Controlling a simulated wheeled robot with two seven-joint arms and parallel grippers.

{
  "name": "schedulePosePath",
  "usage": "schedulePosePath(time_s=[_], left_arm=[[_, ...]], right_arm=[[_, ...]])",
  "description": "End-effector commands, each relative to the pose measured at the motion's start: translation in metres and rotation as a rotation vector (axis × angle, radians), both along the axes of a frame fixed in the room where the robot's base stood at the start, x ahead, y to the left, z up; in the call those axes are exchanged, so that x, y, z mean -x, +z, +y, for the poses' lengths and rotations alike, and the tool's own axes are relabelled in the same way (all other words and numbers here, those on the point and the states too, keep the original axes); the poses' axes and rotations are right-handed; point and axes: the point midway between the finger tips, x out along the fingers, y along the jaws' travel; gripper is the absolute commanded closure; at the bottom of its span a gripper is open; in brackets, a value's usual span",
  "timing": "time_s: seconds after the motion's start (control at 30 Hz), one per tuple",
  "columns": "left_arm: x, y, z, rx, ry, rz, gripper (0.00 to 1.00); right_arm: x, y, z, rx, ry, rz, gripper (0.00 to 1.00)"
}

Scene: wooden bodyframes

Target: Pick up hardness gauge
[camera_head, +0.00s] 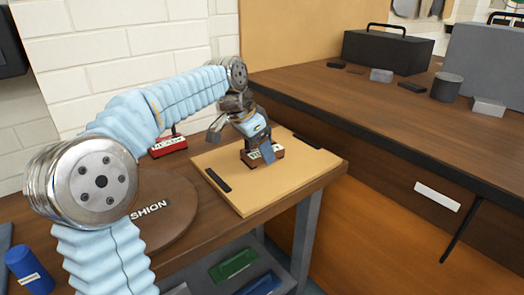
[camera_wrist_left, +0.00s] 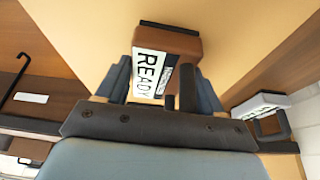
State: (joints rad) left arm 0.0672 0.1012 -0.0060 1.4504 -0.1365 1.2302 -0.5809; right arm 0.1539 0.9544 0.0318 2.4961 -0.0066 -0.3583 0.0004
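A small red-brown block-shaped device, which I take for the hardness gauge (camera_head: 278,153), sits on a tan board (camera_head: 311,164). In the left wrist view the gauge (camera_wrist_left: 185,43) shows a white face marked READY and a dark post. My left gripper (camera_head: 257,146) is directly above it with its fingers pointing down. In the left wrist view my left gripper (camera_wrist_left: 160,84) has its fingers apart, one on each side of the gauge. I cannot tell whether they touch it. In the head view one finger hides part of the gauge. My right gripper is not in view.
A red device (camera_head: 168,146) with a white label stands behind my left arm. A round wooden disc (camera_head: 170,215) and a blue cylinder (camera_head: 27,268) are at lower left. Black strips (camera_head: 218,180) lie on the board. A dark workbench (camera_head: 335,92) with boxes stands at right.

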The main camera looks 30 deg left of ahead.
Motion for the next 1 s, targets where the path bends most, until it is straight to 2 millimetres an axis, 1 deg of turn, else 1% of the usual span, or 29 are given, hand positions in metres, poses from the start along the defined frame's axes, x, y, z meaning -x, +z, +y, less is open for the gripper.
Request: schedulePosePath(time_s=[0.03,0.2,0.23,0.27,0.5,0.63,0.67,0.77,1.0], left_arm=[[0.0,0.0,0.0,0.0,0.0,0.0,0.43],[0.0,0.0,0.0,0.0,0.0,0.001,0.69],[0.0,0.0,0.0,0.0,0.0,0.001,0.74],[0.0,0.0,0.0,0.0,0.0,0.0,0.76],[0.0,0.001,0.0,-0.001,-0.001,0.001,0.76],[0.0,0.009,0.0,0.0,-0.001,-0.002,0.76],[0.0,0.012,0.0,-0.001,-0.001,-0.003,0.76],[-0.001,0.032,0.0,-0.001,-0.001,-0.006,0.76],[0.04,0.091,-0.03,0.0,-0.003,-0.007,0.76]], right_arm=[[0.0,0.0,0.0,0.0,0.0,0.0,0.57],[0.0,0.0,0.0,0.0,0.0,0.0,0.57],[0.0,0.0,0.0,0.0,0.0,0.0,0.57],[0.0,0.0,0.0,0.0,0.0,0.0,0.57],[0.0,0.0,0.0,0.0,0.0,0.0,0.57],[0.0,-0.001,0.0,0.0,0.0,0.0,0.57],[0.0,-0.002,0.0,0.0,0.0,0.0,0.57],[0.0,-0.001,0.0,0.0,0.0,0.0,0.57],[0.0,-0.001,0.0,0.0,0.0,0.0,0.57]])
